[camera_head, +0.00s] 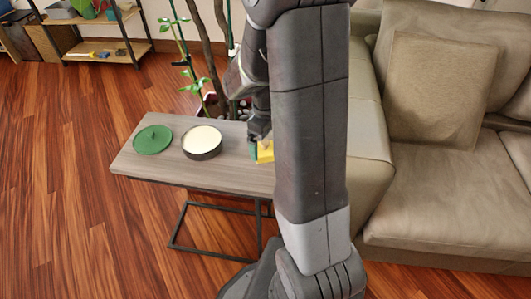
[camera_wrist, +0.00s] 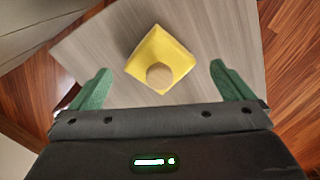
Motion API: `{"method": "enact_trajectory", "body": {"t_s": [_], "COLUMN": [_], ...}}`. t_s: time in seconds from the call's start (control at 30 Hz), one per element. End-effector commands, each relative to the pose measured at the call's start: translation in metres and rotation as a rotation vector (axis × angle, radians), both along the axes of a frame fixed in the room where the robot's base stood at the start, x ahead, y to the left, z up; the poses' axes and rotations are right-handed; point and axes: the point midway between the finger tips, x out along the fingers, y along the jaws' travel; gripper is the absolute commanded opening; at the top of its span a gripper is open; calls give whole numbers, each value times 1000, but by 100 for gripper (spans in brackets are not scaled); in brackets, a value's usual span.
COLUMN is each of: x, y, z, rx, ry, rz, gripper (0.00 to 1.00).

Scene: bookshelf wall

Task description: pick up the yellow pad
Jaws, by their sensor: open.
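The yellow pad (camera_wrist: 170,45) lies on the wooden side table (camera_wrist: 100,50). In the wrist view it is a yellow square block with a round tan knob on it, between and a little beyond the two green fingertips. My gripper (camera_wrist: 161,84) is open, with empty space on both sides of the pad; the fingers do not appear to touch it. In the head view the pad (camera_head: 265,152) shows only in part near the table's right end (camera_head: 235,180). My arm hides the rest of it, and my gripper (camera_head: 256,148) is just beside or above it.
A round dish with cream-coloured contents (camera_head: 202,142) and a flat green disc (camera_head: 153,140) are on the table's left half. A beige sofa (camera_head: 440,130) stands at the right. A plant (camera_head: 190,65) rises behind the table. Wooden floor at the left is clear.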

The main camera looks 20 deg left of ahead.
Motion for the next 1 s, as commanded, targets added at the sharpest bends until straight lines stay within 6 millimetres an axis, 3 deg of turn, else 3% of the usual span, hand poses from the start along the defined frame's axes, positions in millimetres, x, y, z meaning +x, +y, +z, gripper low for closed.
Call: {"method": "enact_trajectory", "body": {"t_s": [0.03, 0.2, 0.5, 0.7, 1.0], "x": [-1, -1, 0, 0, 0], "y": [0, 0, 0, 0, 0], "z": [-12, -33, -37, -36, -36], "rx": [-3, -3, 0, 0, 0], "ry": [4, 2, 0, 0, 0], "rz": [0, 0, 0, 0, 0], "gripper": [100, 100, 100, 64, 64]}}
